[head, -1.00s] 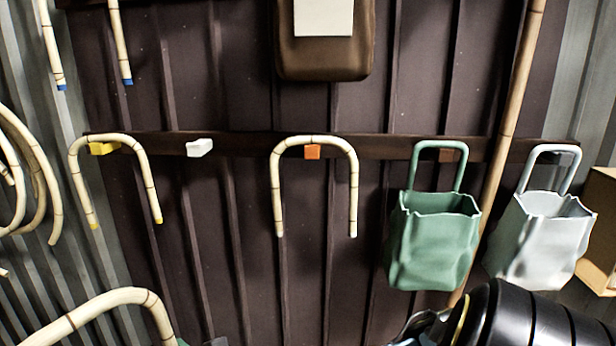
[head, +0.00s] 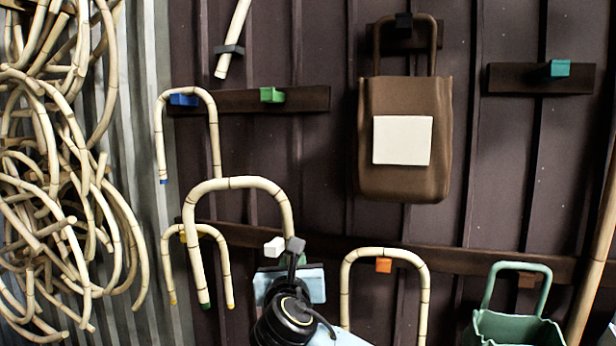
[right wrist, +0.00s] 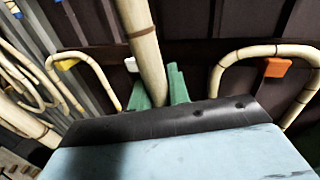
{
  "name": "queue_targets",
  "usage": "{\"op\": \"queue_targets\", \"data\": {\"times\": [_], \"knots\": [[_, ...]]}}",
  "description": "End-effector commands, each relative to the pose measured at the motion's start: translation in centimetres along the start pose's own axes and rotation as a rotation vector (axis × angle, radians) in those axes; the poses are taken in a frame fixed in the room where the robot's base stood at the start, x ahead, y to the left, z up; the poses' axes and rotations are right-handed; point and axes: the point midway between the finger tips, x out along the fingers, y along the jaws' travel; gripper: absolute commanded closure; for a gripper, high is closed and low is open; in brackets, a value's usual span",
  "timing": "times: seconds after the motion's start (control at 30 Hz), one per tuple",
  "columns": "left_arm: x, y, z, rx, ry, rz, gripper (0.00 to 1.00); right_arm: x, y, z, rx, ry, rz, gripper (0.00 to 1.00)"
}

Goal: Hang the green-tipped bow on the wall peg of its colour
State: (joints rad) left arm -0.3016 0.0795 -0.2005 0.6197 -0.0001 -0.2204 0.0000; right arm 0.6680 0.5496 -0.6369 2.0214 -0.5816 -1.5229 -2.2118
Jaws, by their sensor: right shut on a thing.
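The green-tipped bow (head: 238,184) is an upside-down U of pale rattan in the head view, with its green tip at the lower left end. My right gripper (head: 293,252) is shut on its right leg and holds it upright in front of the wall. In the right wrist view the bow's leg (right wrist: 146,50) runs between the green fingers of my right gripper (right wrist: 160,92). The green wall peg (head: 272,95) is bare, above and slightly right of the bow's arch. My left gripper is in neither view.
A blue-tipped bow (head: 212,135) hangs on the blue peg beside the green one. A yellow-tipped bow (head: 226,270) hangs behind the held bow. A bow (head: 424,290) hangs on the orange peg (head: 384,265). The white peg (head: 275,246) is bare. A brown bag (head: 380,105) hangs right.

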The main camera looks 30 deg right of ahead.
Motion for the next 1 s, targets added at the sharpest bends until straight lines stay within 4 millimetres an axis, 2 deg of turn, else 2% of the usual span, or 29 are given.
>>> {"op": "queue_targets", "data": {"times": [0.03, 0.2, 0.3, 0.4, 0.5, 0.6, 1.0], "knots": [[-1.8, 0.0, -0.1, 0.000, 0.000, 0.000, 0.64, 0.9, -0.6, 3.8, 0.004, -0.001, -0.044, 1.00], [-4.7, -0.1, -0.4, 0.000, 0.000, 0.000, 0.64, 2.8, -2.4, 11.9, -0.013, 0.013, -0.171, 1.00], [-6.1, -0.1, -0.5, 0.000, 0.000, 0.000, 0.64, 3.4, -3.3, 15.7, -0.025, 0.020, -0.222, 1.00], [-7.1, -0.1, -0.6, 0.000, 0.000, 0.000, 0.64, 3.7, -3.9, 18.4, -0.032, 0.026, -0.254, 1.00], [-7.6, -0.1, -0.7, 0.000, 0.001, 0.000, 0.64, 3.9, -4.3, 20.0, -0.038, 0.028, -0.270, 1.00], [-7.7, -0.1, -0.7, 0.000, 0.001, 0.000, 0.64, 4.0, -4.5, 20.6, -0.042, 0.030, -0.278, 1.00], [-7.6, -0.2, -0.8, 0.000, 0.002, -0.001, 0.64, 5.9, -5.1, 20.4, -0.043, 0.030, -0.280, 1.00]]}}
